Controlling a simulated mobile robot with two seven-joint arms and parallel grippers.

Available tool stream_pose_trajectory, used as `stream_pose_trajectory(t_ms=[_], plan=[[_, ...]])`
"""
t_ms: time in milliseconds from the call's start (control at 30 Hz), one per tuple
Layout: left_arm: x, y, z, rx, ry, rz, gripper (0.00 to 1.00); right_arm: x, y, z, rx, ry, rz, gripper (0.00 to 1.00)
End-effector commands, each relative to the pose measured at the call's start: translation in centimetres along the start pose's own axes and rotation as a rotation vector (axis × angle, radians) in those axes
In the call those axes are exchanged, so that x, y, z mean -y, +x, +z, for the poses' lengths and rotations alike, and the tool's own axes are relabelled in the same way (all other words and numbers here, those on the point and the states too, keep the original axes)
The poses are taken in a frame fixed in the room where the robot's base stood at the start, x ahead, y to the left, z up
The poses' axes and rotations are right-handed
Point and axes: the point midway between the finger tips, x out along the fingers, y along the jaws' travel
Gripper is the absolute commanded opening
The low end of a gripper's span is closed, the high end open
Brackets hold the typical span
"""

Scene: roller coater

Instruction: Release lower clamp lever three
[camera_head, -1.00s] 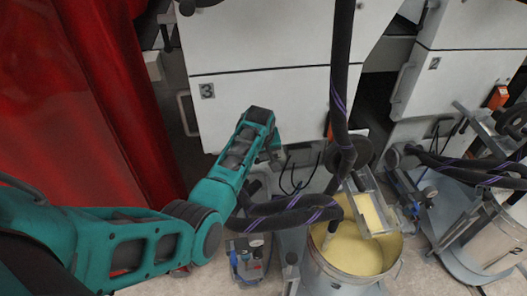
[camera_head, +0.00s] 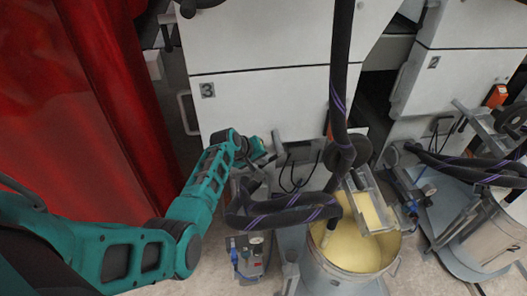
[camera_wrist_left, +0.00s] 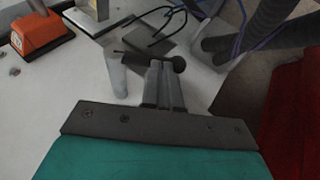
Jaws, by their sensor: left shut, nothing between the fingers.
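The panel of unit three (camera_head: 258,105) carries a "3" label. My left gripper (camera_head: 268,155) is at the lower edge of this panel, right of the label. In the left wrist view its fingers (camera_wrist_left: 163,68) are shut together and empty. A dark lever with a round black knob (camera_wrist_left: 179,64) lies right at the fingertips, its rod running left behind them towards a pale grey cylinder (camera_wrist_left: 116,74). I cannot tell whether the fingers touch the lever. In the head view the lever is too small to make out clearly. My right gripper is not in view.
A thick black hose (camera_head: 285,212) crosses just below my left gripper. A bucket of yellow liquid (camera_head: 352,245) stands to the right, and a small pump unit (camera_head: 246,255) stands below. A red curtain-like surface (camera_head: 90,110) fills the left. An orange block (camera_wrist_left: 38,33) shows in the wrist view.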

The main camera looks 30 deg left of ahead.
Motion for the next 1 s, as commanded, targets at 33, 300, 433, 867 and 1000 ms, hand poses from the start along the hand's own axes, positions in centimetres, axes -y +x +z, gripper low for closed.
stream_pose_trajectory(t_ms=[33, 300, 433, 867, 1000], plan=[[0.7, 0.7, 0.3, 0.0, -0.018, 0.038, 0.0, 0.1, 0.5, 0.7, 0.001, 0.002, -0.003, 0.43], [1.5, 2.5, 0.9, 0.002, -0.109, 0.278, 0.0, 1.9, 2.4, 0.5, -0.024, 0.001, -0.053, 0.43], [1.7, 3.2, 1.2, 0.005, -0.154, 0.393, 0.0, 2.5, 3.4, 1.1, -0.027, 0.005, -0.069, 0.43], [1.0, 4.7, 1.8, 0.006, -0.193, 0.499, 0.0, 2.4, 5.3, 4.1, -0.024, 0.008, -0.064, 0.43], [0.8, 5.0, 2.0, 0.007, -0.192, 0.498, 0.0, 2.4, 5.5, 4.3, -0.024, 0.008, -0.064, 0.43]])
